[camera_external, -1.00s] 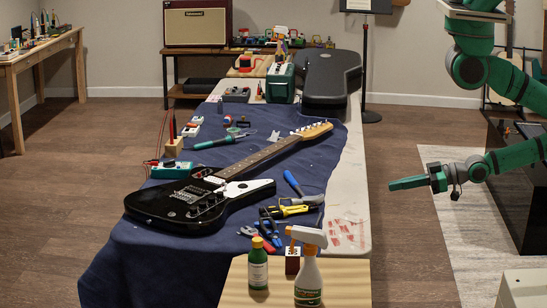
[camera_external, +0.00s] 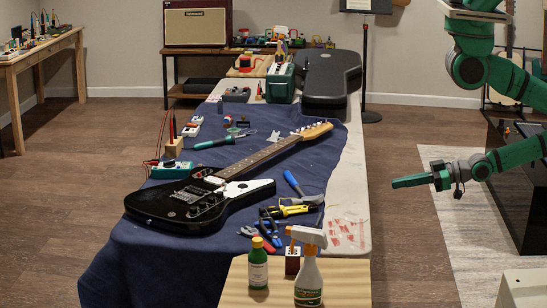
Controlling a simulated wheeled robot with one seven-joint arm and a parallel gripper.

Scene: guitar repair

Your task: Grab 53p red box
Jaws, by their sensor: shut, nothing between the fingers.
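No box marked 53p can be read at this size. A small dark red box (camera_external: 292,262) stands on the light wooden board at the near end of the long table, partly hidden by the white spray bottle (camera_external: 308,280). A red item (camera_external: 245,62) also sits at the table's far end; I cannot tell if it is a box. My gripper (camera_external: 398,183) is shut and empty. It points left in the air, to the right of the long table and apart from everything.
A black electric guitar (camera_external: 200,203) lies on the blue cloth (camera_external: 120,262). Screwdriver and pliers (camera_external: 285,211) lie beside it. A green bottle (camera_external: 258,265) stands on the wooden board (camera_external: 345,285). The floor between table and arm is clear.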

